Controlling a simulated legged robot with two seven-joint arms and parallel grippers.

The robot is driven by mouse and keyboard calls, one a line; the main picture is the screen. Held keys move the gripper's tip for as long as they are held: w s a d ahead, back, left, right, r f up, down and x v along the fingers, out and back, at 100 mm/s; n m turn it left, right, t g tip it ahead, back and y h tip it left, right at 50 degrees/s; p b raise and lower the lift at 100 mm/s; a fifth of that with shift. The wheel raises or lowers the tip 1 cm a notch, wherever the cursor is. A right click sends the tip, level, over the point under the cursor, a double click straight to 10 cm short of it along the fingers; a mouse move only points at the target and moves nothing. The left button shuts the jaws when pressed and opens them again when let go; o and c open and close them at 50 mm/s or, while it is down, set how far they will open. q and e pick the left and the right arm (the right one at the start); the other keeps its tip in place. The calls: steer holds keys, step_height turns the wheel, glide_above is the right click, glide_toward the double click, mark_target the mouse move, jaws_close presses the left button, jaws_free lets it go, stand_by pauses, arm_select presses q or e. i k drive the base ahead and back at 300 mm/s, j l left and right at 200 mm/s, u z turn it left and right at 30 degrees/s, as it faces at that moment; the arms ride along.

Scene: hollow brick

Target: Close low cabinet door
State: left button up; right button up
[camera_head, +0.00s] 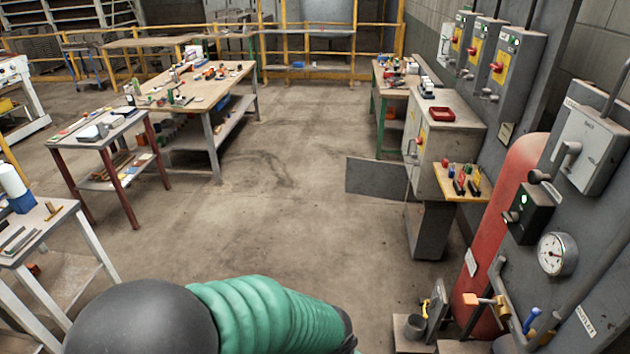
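A low grey cabinet (454,149) stands right of centre, against the wall with the switch boxes. A dark grey flat panel (377,177), which looks like its door, sticks out to the left from the cabinet's lower front edge. The door stands open over the aisle, well away from the cabinet's face. The inside of the cabinet is not visible. A black and green part of my own body fills the bottom of the view, well short of the door. Neither gripper shows in the head view.
The concrete floor (240,225) is clear toward the door. Cluttered workbenches (205,88) line the left. A red cylinder (500,200), a gauge (557,253) and pipework crowd the right. Yellow railings (305,31) cross the back.

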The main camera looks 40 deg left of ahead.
mark_target(369, 178)
steer(key=i+j+u, duration=0.3)
steer(key=u, duration=0.15)
steer(key=i+j+u, duration=0.3)
steer(key=u, duration=0.2)
steer(key=i+u, duration=0.45)
steer(key=i, duration=5.25)
steer(key=i+j+z, duration=0.15)
steer(key=i, duration=0.4)
steer(key=i+j+z, duration=0.15)
steer(key=i, duration=0.4)
steer(key=i+j+z, duration=0.2)
steer(key=i, duration=0.3)
steer(key=i+j+z, duration=0.15)
steer(key=i+j, duration=0.15)
steer(key=i, duration=0.25)
steer(key=z, duration=3.6)
steer(key=i+j+u, duration=0.1)
steer(key=u, duration=0.75)
steer(key=i+l, duration=0.05)
